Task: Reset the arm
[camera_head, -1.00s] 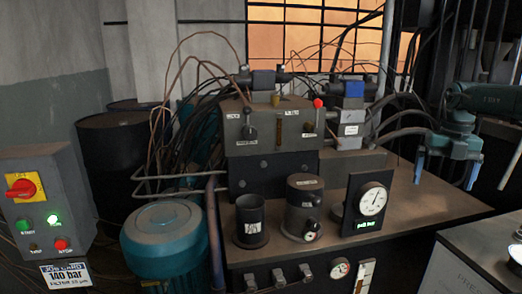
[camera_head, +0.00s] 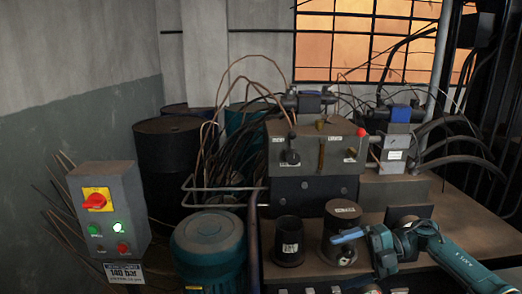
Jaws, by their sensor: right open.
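My right gripper (camera_head: 385,238) is in front of the bench top at the lower right, its arm (camera_head: 470,265) coming in from the right. Its light blue fingers are apart and I see nothing between them. It overlaps the dark gauge stand (camera_head: 408,212) and hides the gauge's dial. One finger crosses in front of the grey cylinder (camera_head: 343,218). I cannot tell whether it touches anything. My left gripper is not in view.
A hydraulic block (camera_head: 315,150) with hoses stands on the bench (camera_head: 455,200). A black cup (camera_head: 289,240) stands beside the cylinder. A teal motor (camera_head: 208,245) and a control box (camera_head: 110,205) with a red switch and lit green lamp are left.

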